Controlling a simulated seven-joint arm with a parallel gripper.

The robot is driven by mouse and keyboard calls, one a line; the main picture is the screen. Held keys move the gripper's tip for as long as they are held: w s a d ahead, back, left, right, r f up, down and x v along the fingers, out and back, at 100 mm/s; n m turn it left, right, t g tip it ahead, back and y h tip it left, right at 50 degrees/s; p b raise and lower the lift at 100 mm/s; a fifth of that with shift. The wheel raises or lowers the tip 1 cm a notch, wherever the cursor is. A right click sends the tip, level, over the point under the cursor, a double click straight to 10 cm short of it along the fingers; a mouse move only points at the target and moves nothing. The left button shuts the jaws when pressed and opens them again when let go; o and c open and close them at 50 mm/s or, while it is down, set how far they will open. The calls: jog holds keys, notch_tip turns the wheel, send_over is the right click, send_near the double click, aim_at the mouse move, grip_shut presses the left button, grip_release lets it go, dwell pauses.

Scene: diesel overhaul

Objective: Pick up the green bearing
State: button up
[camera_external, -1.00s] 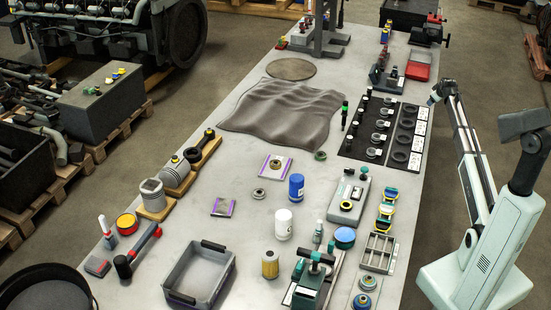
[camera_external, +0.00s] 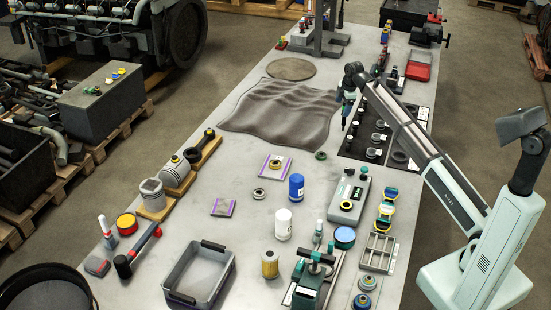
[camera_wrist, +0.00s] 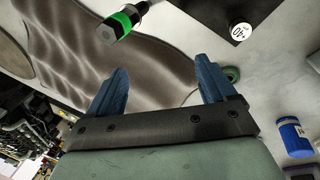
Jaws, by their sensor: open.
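The green bearing (camera_external: 320,156) is a small dark green ring lying flat on the grey table, just off the near right corner of the grey cloth. It also shows in the wrist view (camera_wrist: 233,74), partly hidden behind my right finger. My gripper (camera_wrist: 165,68) has its two blue fingers spread wide with nothing between them. In the external view my gripper (camera_external: 346,118) hangs above the right edge of the cloth, behind and to the right of the bearing and apart from it.
The rumpled grey cloth (camera_external: 275,118) lies left of my gripper. A black-and-green tool (camera_wrist: 120,22) and a black cylinder labelled 40 (camera_wrist: 240,32) are close by. A black mat (camera_external: 357,146) with rings lies to the right. A blue can (camera_external: 296,188) stands nearer the front.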

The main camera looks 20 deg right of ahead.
jog(key=s+a+f+n+g, duration=0.1)
jog(key=s+a+g, duration=0.1)
jog(key=s+a, duration=0.35)
jog(key=s+a+f+n+g, duration=0.1)
jog(key=s+a+n, duration=0.1)
jog(key=a, duration=0.7)
send_over(321, 154)
jog(key=f, duration=0.8)
jog(key=shift+w+a+f, duration=0.1)
jog(key=shift+w+f, duration=0.1)
jog(key=shift+f, duration=0.15)
jog(key=shift+s+f, duration=0.15)
jog(key=shift+f, duration=1.15)
jog(key=shift+s+f, duration=0.1)
jog(key=shift+f, duration=1.2)
jog(key=shift+c, duration=0.5)
jog(key=c, duration=1.2)
jog(key=shift+o, duration=0.2)
jog(key=shift+r, duration=0.15)
